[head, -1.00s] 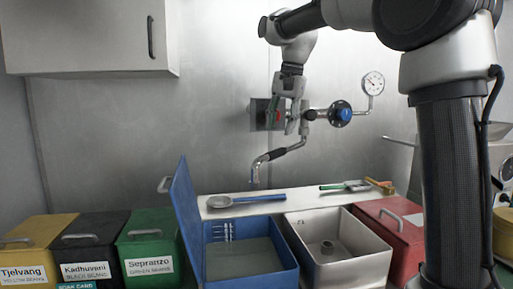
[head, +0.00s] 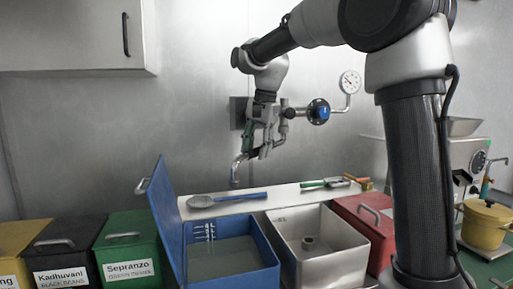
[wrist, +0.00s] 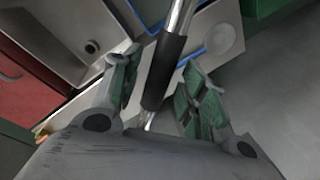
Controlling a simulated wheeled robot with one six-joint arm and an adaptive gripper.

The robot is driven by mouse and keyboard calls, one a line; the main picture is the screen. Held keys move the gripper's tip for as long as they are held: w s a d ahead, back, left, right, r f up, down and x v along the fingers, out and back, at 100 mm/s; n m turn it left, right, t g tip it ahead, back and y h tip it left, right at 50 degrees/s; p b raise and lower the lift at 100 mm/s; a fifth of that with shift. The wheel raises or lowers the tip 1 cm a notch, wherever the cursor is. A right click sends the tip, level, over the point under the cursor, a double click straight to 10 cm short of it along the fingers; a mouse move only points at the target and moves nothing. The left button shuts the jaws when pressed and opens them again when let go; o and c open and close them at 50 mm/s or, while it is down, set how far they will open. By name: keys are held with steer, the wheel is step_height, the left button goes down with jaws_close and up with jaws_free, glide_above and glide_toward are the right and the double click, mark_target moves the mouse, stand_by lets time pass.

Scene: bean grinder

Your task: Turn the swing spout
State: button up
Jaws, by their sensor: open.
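The swing spout (head: 237,167) is a bent chrome pipe on the wall fitting, with its outlet end pointing down at the left. In the head view the outlet shows above the white ledge, behind the blue-rimmed sink. Its black grip sleeve (wrist: 165,70) runs between my fingers in the wrist view. My gripper (head: 257,152) points down at the spout and partly hides the sleeve. In the wrist view my gripper (wrist: 160,78) is open, with one green-padded finger on each side of the sleeve and gaps visible.
A blue valve knob (head: 318,111) and a gauge (head: 349,82) are right of the spout. Below are a blue basin (head: 268,270) with a raised lid (head: 168,215) and a white basin (head: 343,262).

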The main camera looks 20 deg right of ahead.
jaws_close()
steer(key=shift+d, duration=0.1)
steer(key=s+d+n, duration=0.3)
steer(key=d+n, duration=0.1)
steer(key=d, duration=0.3)
steer(key=s+d+n+g, duration=0.1)
steer(key=s+d+n, duration=0.2)
steer(key=d+n, duration=0.2)
steer(key=shift+d+n+g+y, duration=0.3)
steer(key=shift+d+y, duration=0.1)
steer(key=shift+d, duration=0.75)
